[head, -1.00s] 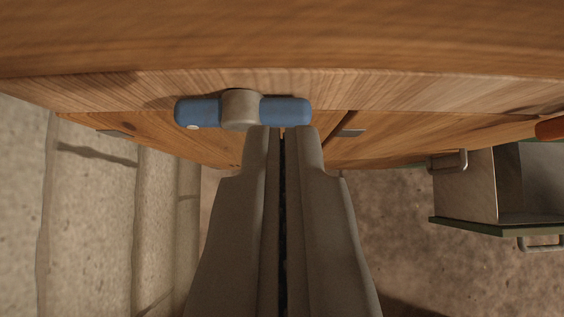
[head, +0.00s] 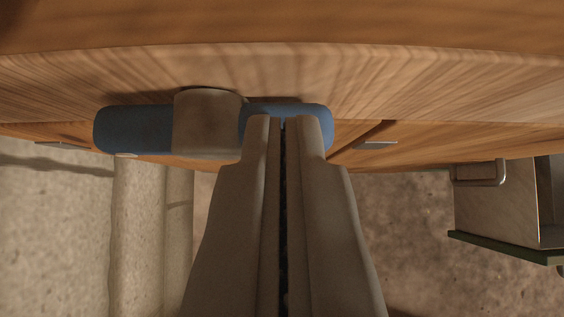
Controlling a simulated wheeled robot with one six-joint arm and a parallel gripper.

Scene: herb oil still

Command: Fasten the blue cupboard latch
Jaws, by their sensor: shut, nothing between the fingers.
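The blue latch (head: 136,130) lies level across the front of the wooden cupboard (head: 440,85), with a grey-beige hub (head: 206,124) at its middle. Its right blue end shows just above and behind my fingertips. My gripper (head: 283,121) is shut and empty, with its tips in front of the right part of the latch. I cannot tell whether the tips touch the latch. The fingers hide the lower edge of that right end.
Small metal plates (head: 376,145) sit on the wood to the right and left below the latch. A metal box with a dark green edge and a handle (head: 480,173) stands at the right. The floor (head: 400,230) right of my gripper is clear.

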